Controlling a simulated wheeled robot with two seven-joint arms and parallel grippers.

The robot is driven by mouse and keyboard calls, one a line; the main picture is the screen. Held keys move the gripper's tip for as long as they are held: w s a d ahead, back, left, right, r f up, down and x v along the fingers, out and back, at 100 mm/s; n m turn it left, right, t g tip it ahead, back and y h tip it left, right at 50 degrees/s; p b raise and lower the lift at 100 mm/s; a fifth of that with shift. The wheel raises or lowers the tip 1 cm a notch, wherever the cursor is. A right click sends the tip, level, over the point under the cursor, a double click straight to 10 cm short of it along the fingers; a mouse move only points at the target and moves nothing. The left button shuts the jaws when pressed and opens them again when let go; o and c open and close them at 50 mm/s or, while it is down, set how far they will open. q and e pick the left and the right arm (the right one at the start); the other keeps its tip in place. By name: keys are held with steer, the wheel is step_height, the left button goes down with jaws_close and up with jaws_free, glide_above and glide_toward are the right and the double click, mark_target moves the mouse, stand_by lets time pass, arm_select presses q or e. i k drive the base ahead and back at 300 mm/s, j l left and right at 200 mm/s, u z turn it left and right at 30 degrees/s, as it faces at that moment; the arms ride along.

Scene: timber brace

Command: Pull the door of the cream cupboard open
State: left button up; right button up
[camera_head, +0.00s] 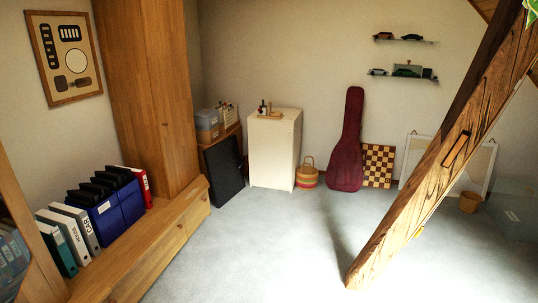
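The cream cupboard (272,153) stands on the grey floor against the back wall, near the middle of the view. It is a small upright box, and its front looks closed. I cannot make out a handle at this size. A small dark bottle and a tan item sit on its top. Neither of my grippers shows in the view.
A slanting timber brace (420,185) crosses the right side down to the floor. A wooden shelf unit with binders (120,205) lines the left. A dark panel (224,170), basket (307,175) and maroon guitar case (347,150) flank the cupboard. Carpet (260,240) before it is clear.

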mark_target(271, 141)
steer(key=i+l+z, duration=0.15)
steer(key=i, duration=0.35)
steer(key=i+l+z, duration=0.1)
steer(key=i, duration=0.45)
steer(key=i+u, duration=0.25)
steer(key=i, duration=0.6)
steer(key=i+l+u, duration=0.2)
steer(key=i, duration=0.65)
steer(key=i+z, duration=0.15)
steer(key=i, duration=0.75)
steer(key=i+j+z, duration=0.15)
steer(key=i, duration=0.75)
